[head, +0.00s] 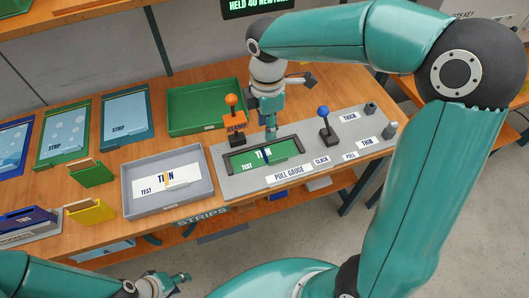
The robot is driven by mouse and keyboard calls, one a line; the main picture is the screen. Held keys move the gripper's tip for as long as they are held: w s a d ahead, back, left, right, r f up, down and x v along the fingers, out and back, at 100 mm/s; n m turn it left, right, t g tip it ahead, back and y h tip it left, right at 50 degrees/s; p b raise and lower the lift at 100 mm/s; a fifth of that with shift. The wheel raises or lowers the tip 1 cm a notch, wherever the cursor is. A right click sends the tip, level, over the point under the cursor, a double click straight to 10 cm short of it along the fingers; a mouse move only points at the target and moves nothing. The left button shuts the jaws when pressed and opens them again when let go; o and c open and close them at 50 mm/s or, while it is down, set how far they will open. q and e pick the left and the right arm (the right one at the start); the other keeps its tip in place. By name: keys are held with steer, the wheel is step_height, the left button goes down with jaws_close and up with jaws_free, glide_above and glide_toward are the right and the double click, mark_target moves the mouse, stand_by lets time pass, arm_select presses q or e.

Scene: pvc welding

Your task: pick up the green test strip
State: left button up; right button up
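A green piece lettered TEST and THIN (243,162) lies in the dark-framed recess of the grey pull gauge (228,189). A small dark blue upright mark or part stands across its middle. My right gripper (271,132) points down just above the far edge of this recess; its fingers look narrow and close together, and I cannot tell whether they touch or hold anything. My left gripper (182,281) is low at the front, off the table and away from the strip; its finger opening is too small to read.
An orange-knobbed CLAMP lever (232,102) and a blue-knobbed lever (324,115) stand on the gauge near my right gripper. A grey tray (130,205) holds a white TEST THIN card (150,184). A green tray (203,100) is behind. STRIP trays (128,112) stand left.

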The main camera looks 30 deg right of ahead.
glide_above(272, 160)
steer(key=f, duration=0.7)
steer(key=a+f, duration=0.1)
steer(key=f, duration=0.2)
steer(key=shift+f, duration=0.25)
steer(key=f, duration=0.2)
steer(key=d+f, duration=0.1)
steer(key=f, duration=0.1)
steer(key=shift+p, duration=0.4)
steer(key=shift+f, duration=0.55)
jaws_close()
